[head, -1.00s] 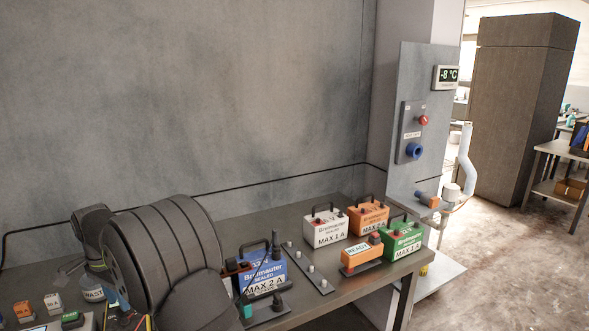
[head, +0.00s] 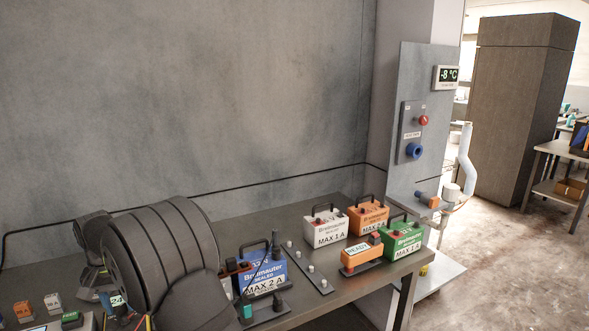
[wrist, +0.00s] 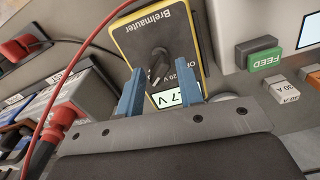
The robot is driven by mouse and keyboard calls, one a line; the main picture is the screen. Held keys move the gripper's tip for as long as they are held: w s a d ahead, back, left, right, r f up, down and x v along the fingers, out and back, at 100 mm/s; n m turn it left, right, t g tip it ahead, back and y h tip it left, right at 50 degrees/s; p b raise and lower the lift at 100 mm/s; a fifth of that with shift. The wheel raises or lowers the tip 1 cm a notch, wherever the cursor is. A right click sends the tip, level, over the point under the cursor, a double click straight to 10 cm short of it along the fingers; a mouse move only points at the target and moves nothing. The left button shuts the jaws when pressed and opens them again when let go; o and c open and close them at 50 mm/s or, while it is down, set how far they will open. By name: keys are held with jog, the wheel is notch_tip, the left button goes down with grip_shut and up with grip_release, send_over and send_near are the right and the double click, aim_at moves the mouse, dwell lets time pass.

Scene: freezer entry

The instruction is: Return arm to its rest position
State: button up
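In the wrist view my gripper (wrist: 166,60) has its two blue fingers spread apart, with nothing held between them. Beyond the fingers is a yellow-edged black Breimauter meter (wrist: 165,28) with a dial knob and a lit display, partly hidden by the right finger. In the head view my dark arm fills the lower left, over the left part of the bench (head: 340,290). My fingertips cannot be made out there.
Blue (head: 264,272), white (head: 325,228), orange (head: 368,217) and green (head: 402,240) boxes stand on the bench right of my arm. A READY unit (head: 361,256) sits before them. A red cable (wrist: 75,75) and a green FEED button (wrist: 264,60) are near my gripper.

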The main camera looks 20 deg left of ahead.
jog(key=n, duration=0.4)
jog(key=shift+n, duration=1.7)
